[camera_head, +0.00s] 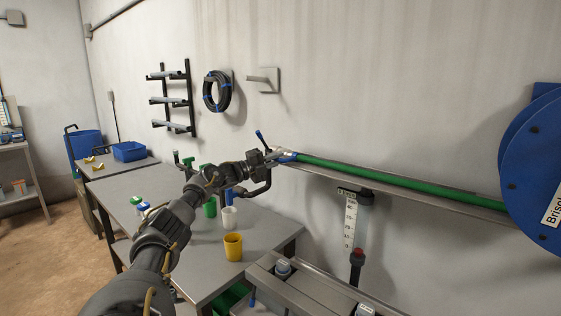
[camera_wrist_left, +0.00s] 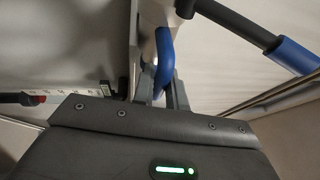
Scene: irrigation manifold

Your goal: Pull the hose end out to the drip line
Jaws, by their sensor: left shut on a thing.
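The green hose (camera_head: 400,182) runs from the blue reel (camera_head: 536,165) at the right along a wall ledge to my left gripper. Its end has a pale fitting (camera_head: 283,155) with blue parts and a dark lever with a blue tip (camera_head: 259,136). My left gripper (camera_head: 271,158) is shut at this fitting, its arm coming from the lower left. In the left wrist view the fingers (camera_wrist_left: 163,90) close around a blue loop (camera_wrist_left: 164,55) on it; the blue-tipped lever (camera_wrist_left: 292,55) shows at the upper right. I cannot make out the drip line. My right gripper is out of view.
A grey table (camera_head: 265,232) below holds a yellow cup (camera_head: 233,247), a white cup (camera_head: 228,217) and green items. A grey ledge (camera_head: 460,208) runs under the hose. A black coil (camera_head: 217,91), a rack (camera_head: 175,98) and a peg (camera_head: 264,80) are on the wall.

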